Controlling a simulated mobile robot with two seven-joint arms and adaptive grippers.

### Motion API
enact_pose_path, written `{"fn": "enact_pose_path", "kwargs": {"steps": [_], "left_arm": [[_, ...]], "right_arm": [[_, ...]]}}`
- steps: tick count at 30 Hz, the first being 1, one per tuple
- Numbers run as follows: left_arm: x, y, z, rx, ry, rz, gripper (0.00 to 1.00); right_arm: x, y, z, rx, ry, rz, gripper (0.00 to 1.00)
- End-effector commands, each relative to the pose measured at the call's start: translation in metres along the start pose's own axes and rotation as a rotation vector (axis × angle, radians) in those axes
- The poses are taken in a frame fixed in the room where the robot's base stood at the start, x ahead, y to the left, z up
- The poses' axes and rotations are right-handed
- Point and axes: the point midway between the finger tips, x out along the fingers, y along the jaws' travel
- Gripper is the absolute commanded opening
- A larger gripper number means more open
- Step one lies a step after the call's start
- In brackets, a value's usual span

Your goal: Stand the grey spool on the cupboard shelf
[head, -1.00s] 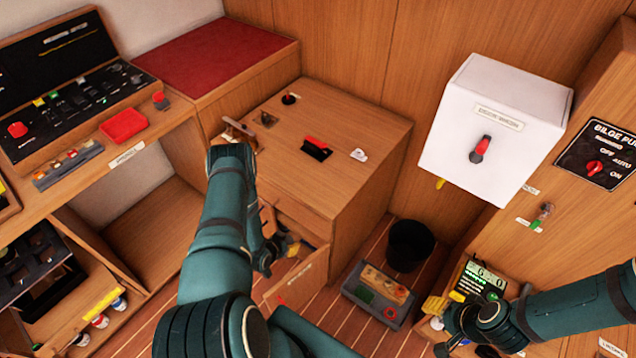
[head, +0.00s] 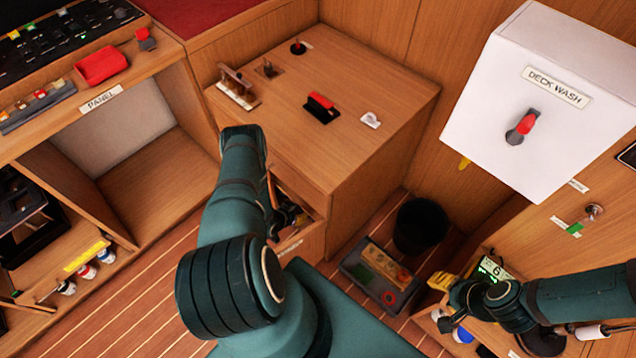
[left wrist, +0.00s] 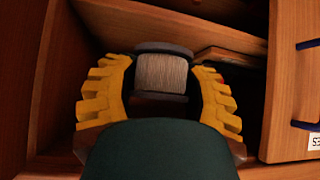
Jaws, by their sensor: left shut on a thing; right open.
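The grey spool (left wrist: 162,72) shows in the left wrist view as a pale wound drum between dark flanges. My left gripper (left wrist: 163,85) is shut on it, with one yellow finger on each side. In the head view my left gripper is mostly hidden behind my arm, at an open drawer (head: 289,246) in the wooden cabinet, and the spool cannot be made out. My right gripper (head: 441,295) is open at the lower right, apart from the spool. An open wooden compartment (head: 152,190) is at the left; which surface is the cupboard shelf is unclear.
The wooden cabinet top (head: 345,155) carries levers and switches. A white deck wash box (head: 545,100) juts out at the right. Plank floor (head: 135,290) lies open at left.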

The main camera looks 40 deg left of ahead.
Motion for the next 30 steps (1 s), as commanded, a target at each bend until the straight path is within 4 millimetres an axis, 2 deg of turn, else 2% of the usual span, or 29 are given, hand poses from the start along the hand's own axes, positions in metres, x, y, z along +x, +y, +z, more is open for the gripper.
{"fn": "enact_pose_path", "kwargs": {"steps": [1,3,9,16,24,30], "left_arm": [[0.015,0.000,-0.003,0.003,0.004,0.001,0.08],[0.032,0.000,-0.008,0.004,0.004,0.000,0.08],[0.071,0.000,-0.019,0.001,0.003,-0.001,0.08],[0.089,0.000,-0.026,0.000,0.000,0.000,0.08],[0.122,0.000,-0.029,0.001,0.001,0.000,0.08],[0.124,0.000,-0.031,0.000,0.000,0.000,0.08]], "right_arm": [[0.006,0.002,-0.001,0.000,0.002,0.000,0.47],[0.011,0.004,-0.001,0.000,0.005,0.000,0.47],[0.022,0.008,-0.003,-0.001,0.011,0.001,0.47],[0.027,0.010,-0.004,-0.001,0.015,0.001,0.47],[0.041,0.015,-0.005,-0.002,0.022,0.001,0.47],[0.040,0.015,-0.005,-0.002,0.022,0.001,0.47]]}}
